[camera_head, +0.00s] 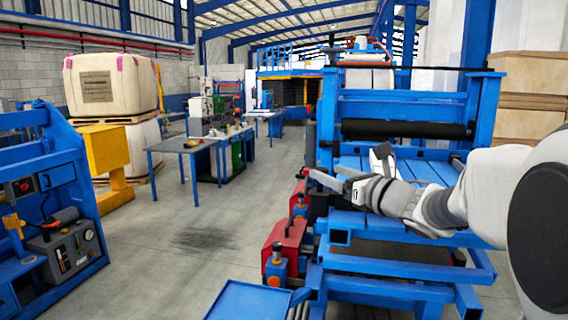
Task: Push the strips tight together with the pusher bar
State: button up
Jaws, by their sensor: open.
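Blue flat strips (350,219) lie side by side on the bed of the blue machine (477,100) at right, with dark lines between them. More of this blue surface shows behind my arm, below the black roller (405,129). I cannot tell which part is the pusher bar. My gripper (327,175) is open, with its fingers pointing left over the left side of the bed. I see nothing between the fingers. My gripper and arm hide the middle and right of the bed, and I cannot tell how high the gripper is above the strips.
Red units (286,245) stand along the machine's left side. A blue tray (248,301) is at the bottom centre. A blue control station (50,200) stands at left, near a yellow post (106,150). A work table (187,145) stands farther back. The grey floor between is clear.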

aim_at(325, 170)
jog(key=shift+p+x, duration=0.3)
jog(key=shift+x, duration=1.7)
jog(key=shift+c, duration=0.3)
grip_shut()
